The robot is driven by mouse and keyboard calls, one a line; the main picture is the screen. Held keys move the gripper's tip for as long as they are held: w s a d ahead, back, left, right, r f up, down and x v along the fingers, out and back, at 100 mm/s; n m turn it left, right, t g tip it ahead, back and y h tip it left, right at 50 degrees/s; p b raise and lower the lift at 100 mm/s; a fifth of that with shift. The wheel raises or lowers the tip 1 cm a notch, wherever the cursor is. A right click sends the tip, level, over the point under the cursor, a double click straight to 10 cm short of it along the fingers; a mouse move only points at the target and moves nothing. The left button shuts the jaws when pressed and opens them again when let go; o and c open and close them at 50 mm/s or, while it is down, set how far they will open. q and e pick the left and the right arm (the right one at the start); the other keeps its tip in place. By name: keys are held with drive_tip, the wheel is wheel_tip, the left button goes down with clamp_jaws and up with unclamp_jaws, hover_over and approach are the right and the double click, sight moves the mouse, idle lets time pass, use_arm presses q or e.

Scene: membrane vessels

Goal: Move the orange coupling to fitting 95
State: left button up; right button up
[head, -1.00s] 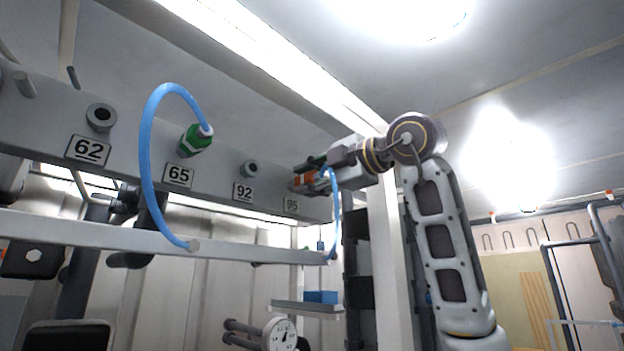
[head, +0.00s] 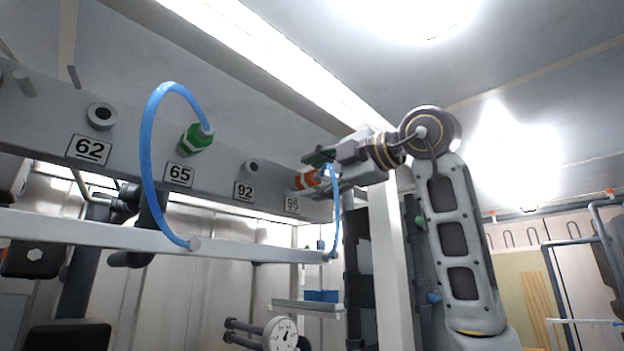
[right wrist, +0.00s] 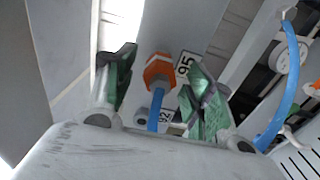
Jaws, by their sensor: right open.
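The orange coupling (head: 306,179) sits at the panel by the label 95 (head: 291,204), with a blue hose (head: 337,215) running from it down to the lower rail. In the right wrist view the orange coupling (right wrist: 158,72) is against the panel beside the 95 label (right wrist: 184,64), its blue hose end pointing toward my camera. My right gripper (head: 318,172) is open around the coupling. In the right wrist view its green-padded fingers (right wrist: 160,95) stand apart on either side, with gaps to the coupling. The fitting behind the coupling is hidden. My left gripper is not in view.
A green coupling (head: 195,138) with a blue hose is on the fitting at 65 (head: 179,174). Fittings 62 (head: 102,116) and 92 (head: 251,166) are bare. A horizontal rail (head: 120,233) runs below the panel. A gauge (head: 280,334) and a blue box (head: 322,296) are lower down.

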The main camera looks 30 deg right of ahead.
drive_tip(key=v, duration=1)
idle(0.6)
